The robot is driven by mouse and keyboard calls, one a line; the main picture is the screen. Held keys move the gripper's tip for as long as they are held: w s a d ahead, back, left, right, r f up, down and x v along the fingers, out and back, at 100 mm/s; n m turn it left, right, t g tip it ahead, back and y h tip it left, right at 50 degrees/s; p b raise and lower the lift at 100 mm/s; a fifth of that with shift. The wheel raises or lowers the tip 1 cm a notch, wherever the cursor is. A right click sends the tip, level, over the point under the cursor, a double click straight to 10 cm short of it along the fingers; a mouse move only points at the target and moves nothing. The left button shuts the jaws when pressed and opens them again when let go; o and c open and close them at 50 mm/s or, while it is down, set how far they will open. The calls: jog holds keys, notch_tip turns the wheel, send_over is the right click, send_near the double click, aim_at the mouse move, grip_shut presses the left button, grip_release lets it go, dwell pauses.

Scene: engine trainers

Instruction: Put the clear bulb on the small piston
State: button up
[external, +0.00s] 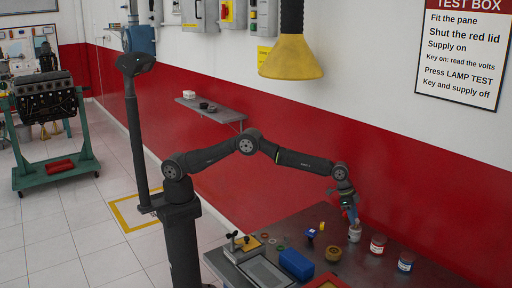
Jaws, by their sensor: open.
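My gripper (351,217) points down over the far side of the dark bench, open. Just below its fingertips stands a small pale grey-white cylinder (354,235); whether it is a jar or the small piston, and whether the fingers touch it, I cannot tell. I cannot make out a clear bulb; it is too small or hidden here. Left of the gripper a small yellow piece (322,226) and a small blue piece (311,233) stand on the bench. A brass-coloured ring or cup (333,253) sits nearer the front.
A red-banded jar (377,244) and a blue-banded jar (405,262) stand right of the gripper. A blue box (296,263), a grey panel (264,273) and a red tray (326,282) lie at the front. A yellow lamp shade (291,60) hangs above.

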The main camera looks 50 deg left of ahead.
jog(key=v, duration=0.9)
jog(key=x, duration=1.1)
jog(key=shift+f, duration=0.35)
jog(key=shift+w+d+r, duration=0.1)
jog(key=shift+d, duration=0.05)
jog(key=shift+r, duration=1.45)
